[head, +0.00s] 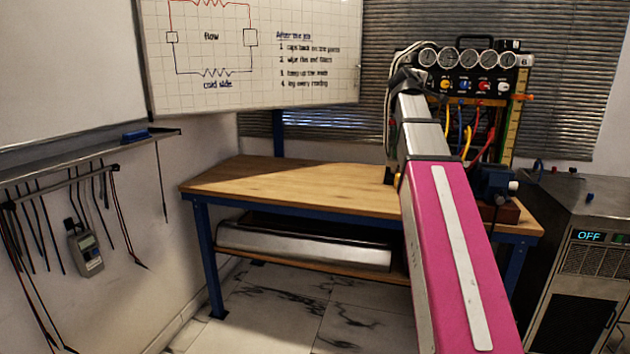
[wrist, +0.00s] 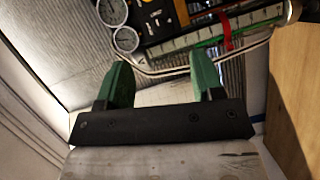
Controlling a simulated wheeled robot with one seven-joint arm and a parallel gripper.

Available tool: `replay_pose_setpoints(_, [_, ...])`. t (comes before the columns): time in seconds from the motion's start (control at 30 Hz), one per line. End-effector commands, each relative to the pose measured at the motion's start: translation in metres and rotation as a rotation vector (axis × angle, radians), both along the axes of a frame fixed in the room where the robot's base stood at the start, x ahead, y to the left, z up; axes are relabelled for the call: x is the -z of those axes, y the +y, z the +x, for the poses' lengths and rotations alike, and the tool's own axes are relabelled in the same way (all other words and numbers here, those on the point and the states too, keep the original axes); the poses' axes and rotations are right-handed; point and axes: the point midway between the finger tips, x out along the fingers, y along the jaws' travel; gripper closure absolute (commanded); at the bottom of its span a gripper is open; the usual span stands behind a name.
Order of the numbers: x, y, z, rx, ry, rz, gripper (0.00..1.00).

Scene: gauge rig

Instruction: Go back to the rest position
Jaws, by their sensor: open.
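My gripper (wrist: 163,85) shows in the wrist view with its two green fingers spread apart and nothing between them. In the head view my pink and grey arm reaches forward over the right part of the workbench, and the gripper at its far end is hard to make out in front of the gauge rig (head: 466,84). In the wrist view part of the gauge rig (wrist: 150,20) shows beyond the fingers, with dials and a green-edged scale. A bent metal tube passes just beyond the fingertips; I cannot tell whether they touch it.
The wooden workbench (head: 290,186) has a bare top on its left. A blue vise (head: 493,183) sits at its right end. A grey unit (head: 588,232) reading OFF stands at right. A whiteboard (head: 250,60) is behind, and cables and a meter (head: 86,251) hang at left.

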Motion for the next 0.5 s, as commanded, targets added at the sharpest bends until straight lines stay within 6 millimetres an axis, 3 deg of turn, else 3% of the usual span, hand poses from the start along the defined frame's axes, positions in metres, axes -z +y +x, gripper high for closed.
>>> replay_pose_setpoints(0.27, [0.041, 0.004, 0.004, -0.004, 0.031, 0.071, 0.39])
replay_pose_setpoints(0.5, [0.098, 0.011, 0.007, -0.004, 0.074, 0.171, 0.39])
